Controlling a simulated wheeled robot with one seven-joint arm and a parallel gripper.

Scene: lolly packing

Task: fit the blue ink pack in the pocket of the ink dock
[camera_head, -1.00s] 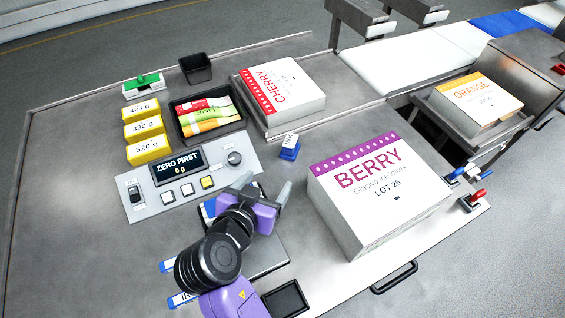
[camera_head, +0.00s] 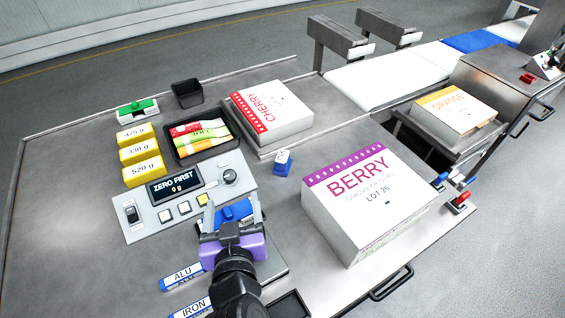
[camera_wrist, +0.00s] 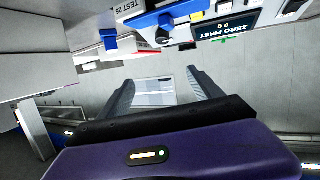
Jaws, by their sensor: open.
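A small blue block with a white labelled top (camera_head: 283,162), which looks like the blue ink pack, stands right of the control panel, behind the BERRY box. A blue block also shows at the upper left of the wrist view (camera_wrist: 109,39). My gripper (camera_head: 231,207) is open and empty, in front of the panel and left of the BERRY box, apart from the small block. Its spread fingers also show in the wrist view (camera_wrist: 160,80). A larger blue object (camera_head: 236,211) appears between the fingers in the head view, partly hidden. I cannot tell for certain which thing is the ink dock.
A white holder with a green block (camera_head: 138,110) stands at the back left. The BERRY box (camera_head: 365,205) and CHERRY box (camera_head: 270,112) stand to the right. The control panel (camera_head: 190,193), yellow weights (camera_head: 138,155) and lolly tray (camera_head: 203,140) stand left. ALU and IRON bars (camera_head: 183,277) lie in front.

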